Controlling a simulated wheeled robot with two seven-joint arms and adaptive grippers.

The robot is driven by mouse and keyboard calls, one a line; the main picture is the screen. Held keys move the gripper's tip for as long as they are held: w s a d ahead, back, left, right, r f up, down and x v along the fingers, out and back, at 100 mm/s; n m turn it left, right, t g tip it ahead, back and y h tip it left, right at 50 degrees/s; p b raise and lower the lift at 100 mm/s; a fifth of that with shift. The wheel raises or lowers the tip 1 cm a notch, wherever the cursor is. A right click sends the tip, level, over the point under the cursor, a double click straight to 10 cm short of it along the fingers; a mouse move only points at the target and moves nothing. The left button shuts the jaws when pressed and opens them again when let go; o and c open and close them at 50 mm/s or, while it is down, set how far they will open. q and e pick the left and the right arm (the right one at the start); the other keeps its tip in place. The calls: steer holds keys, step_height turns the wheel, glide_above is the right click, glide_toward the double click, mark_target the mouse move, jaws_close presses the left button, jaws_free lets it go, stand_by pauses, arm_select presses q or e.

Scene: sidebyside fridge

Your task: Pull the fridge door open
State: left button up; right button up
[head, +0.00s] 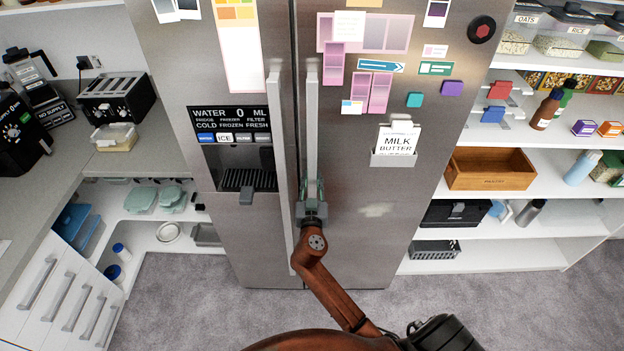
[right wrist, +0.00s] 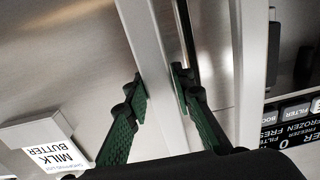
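The steel side-by-side fridge has a left door (head: 235,235) and a right door (head: 375,215), and both look closed along the middle seam. The right door's long vertical handle (head: 312,110) stands beside the left door's handle (head: 275,120). My right gripper (head: 312,196) is at the lower part of the right door's handle. In the right wrist view, the green-padded fingers of this gripper (right wrist: 160,92) lie on both sides of the handle bar (right wrist: 146,40) and appear to press against it. My left gripper is in neither view.
A water dispenser (head: 238,150) is set in the left door. A holder with a milk and butter note (head: 395,150) is on the right door. Open shelves (head: 550,212) stand close on the right, and a counter (head: 95,180) on the left. Grey floor (head: 195,300) lies in front.

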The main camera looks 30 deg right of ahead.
jaws_close()
steer(key=shift+s+a, duration=0.1)
steer(key=shift+a, duration=0.05)
